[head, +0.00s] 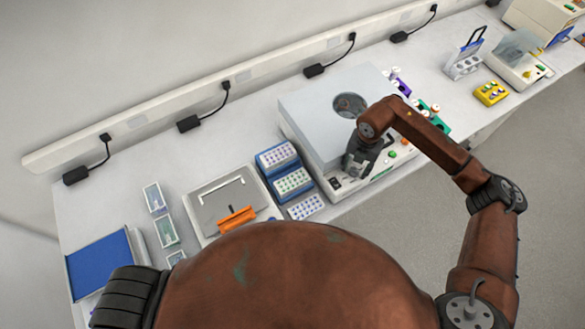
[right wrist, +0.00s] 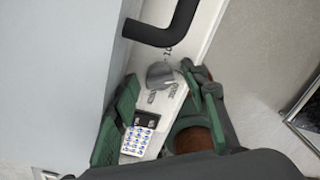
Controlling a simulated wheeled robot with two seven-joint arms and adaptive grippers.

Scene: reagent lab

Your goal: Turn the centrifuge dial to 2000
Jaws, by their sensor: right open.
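The centrifuge (head: 302,102) is a large pale grey box with a round window in its lid. My right gripper (head: 352,172) is over its front panel, pointing down, and covers the dial in the head view. In the right wrist view the dial (right wrist: 160,74) is a grey knob with small dark marks around it, too small to read surely. The green fingers of my right gripper (right wrist: 159,80) are open, one on each side of the dial. I cannot tell whether they touch it. My left gripper is out of view.
A black bent handle (right wrist: 172,34) stands close beyond the dial. Blue-and-white tube racks (head: 278,157) stand left of the centrifuge. A balance-like device with an orange bar (head: 236,219) is further left. Colourful racks (head: 430,118) are right, and a yellow rack (head: 491,93) beyond.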

